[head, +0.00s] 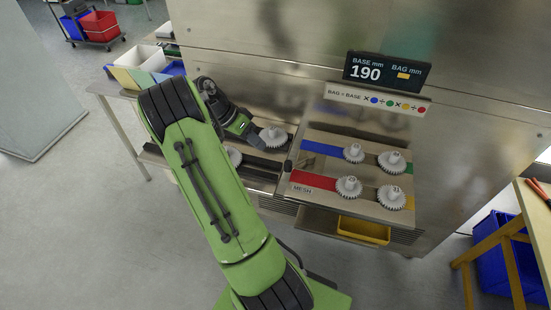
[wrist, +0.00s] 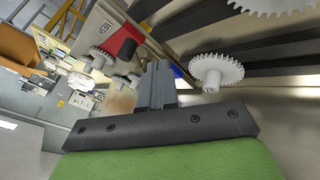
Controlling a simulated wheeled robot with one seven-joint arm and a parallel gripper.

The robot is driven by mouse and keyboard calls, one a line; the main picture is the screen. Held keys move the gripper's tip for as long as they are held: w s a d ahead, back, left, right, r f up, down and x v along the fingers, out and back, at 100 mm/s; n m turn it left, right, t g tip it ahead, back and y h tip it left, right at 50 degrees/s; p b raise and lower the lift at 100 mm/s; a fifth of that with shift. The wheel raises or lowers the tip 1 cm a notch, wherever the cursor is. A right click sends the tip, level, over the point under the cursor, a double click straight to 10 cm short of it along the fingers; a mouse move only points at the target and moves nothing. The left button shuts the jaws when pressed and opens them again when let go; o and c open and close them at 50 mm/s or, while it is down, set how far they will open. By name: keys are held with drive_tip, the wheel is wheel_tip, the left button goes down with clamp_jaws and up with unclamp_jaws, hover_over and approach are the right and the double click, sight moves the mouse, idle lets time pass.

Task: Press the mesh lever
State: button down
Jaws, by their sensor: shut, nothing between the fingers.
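The MESH label (head: 302,188) is on the front left of the steel plate with coloured stripes (head: 318,154). A small dark piece (head: 288,166) sits at that plate's left edge; I cannot tell whether it is the mesh lever. My gripper (head: 257,141) is above the slotted bed left of the plate, close to a white gear (head: 273,136). In the wrist view my gripper's fingers (wrist: 156,84) are together and empty, with a white gear (wrist: 217,72) to their right.
Several white gears, one on the red stripe (head: 348,187), stand on the plate. A display (head: 382,72) reading BASE 190 is behind, above a colour-formula strip (head: 377,99). A yellow bin (head: 363,231) is below. My arm hides part of the bed.

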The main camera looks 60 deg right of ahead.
sight(300, 162)
drive_tip(key=x, duration=0.4)
drive_tip(key=shift+f, duration=0.1)
drive_tip(key=shift+s+a+b, duration=0.15)
drive_tip(key=shift+s+a, duration=0.1)
drive_tip(key=shift+s, duration=0.7)
drive_tip(key=shift+s+a+b, duration=0.15)
drive_tip(key=shift+s+a, duration=0.05)
drive_tip(key=shift+s, duration=0.8)
